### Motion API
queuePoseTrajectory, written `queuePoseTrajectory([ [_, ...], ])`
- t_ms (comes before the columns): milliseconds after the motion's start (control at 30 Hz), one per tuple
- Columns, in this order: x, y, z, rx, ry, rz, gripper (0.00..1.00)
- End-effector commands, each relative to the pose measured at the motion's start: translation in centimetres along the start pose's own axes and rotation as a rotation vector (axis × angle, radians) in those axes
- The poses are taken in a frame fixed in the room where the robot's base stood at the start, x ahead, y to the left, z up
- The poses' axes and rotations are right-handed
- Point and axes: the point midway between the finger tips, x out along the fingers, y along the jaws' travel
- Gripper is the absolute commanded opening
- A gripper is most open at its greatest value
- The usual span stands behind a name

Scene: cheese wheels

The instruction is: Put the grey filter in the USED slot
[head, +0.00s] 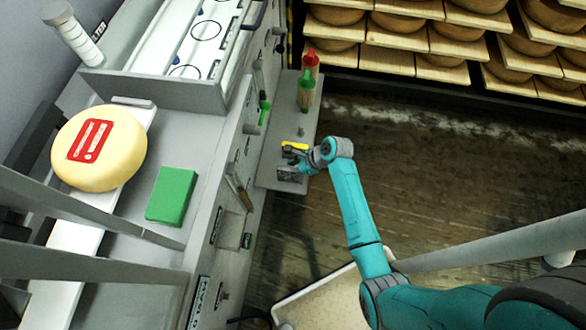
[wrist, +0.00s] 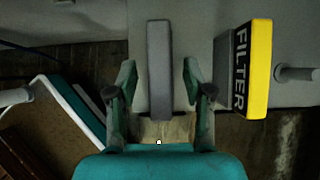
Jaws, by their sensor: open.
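The grey filter (wrist: 159,70) is a thin upright slab in the middle of the wrist view. My gripper (wrist: 158,82) is open, with one finger on each side of the slab and a visible gap to each. In the head view my gripper (head: 292,165) is over the small grey shelf, and the filter there is hard to tell from the gripper. A yellow filter (head: 295,146) marked FILTER stands beside my gripper; it also shows right of it in the wrist view (wrist: 258,70). I cannot read a USED label in either view.
A cheese wheel (head: 98,147) and a green block (head: 172,196) lie on top. Cheese racks fill the back.

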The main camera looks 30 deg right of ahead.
Motion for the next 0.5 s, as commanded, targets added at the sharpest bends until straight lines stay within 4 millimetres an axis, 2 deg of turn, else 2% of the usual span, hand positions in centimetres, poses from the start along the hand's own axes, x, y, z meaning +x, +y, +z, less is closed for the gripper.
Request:
queuePoseTrajectory([
  [167,-1.3,-0.1,0.0,0.001,-0.001,-0.002,0.51],
  [500,-7.8,-0.1,0.0,0.002,-0.001,-0.004,0.51],
])
